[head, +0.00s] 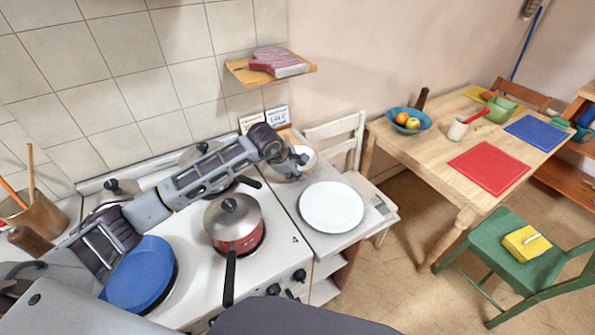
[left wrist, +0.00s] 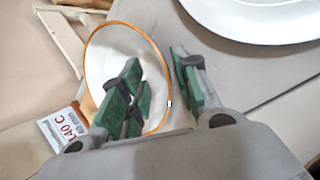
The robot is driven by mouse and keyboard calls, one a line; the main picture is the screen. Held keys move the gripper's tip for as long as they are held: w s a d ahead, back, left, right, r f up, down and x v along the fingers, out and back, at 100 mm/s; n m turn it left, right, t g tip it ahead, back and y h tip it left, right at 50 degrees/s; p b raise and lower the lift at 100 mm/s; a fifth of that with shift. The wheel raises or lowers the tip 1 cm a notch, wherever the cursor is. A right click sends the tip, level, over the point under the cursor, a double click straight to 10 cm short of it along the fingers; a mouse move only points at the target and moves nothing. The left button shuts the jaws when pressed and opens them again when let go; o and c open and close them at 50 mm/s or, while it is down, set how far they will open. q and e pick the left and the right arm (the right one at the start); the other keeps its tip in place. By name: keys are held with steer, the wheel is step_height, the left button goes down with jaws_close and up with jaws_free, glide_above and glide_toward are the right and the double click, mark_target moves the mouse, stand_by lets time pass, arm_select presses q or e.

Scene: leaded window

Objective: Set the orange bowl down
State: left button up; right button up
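The orange bowl (head: 308,156) has a white inside and an orange rim. In the head view it is at the back of the counter, behind the white plate, partly hidden by my left gripper (head: 294,158). In the left wrist view the bowl (left wrist: 112,50) is large, and my left gripper (left wrist: 160,92) straddles its rim, one green-padded finger inside and the other outside. A gap shows between the fingers and the bowl's wall, so the gripper looks open. Whether the bowl's base touches the counter is hidden. My right gripper is not in view.
The white plate (head: 331,207) lies on the counter (head: 322,244) in front of the bowl. A red pot (head: 235,228) and blue pan (head: 142,275) are on the stove. Price cards (head: 265,119) stand behind. A shelf (head: 242,72) is above; a wooden table (head: 425,158) is right.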

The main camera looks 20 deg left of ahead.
arm_select(q)
steer(key=b+v, duration=0.1)
steer(key=v, duration=1)
stand_by(0.3)
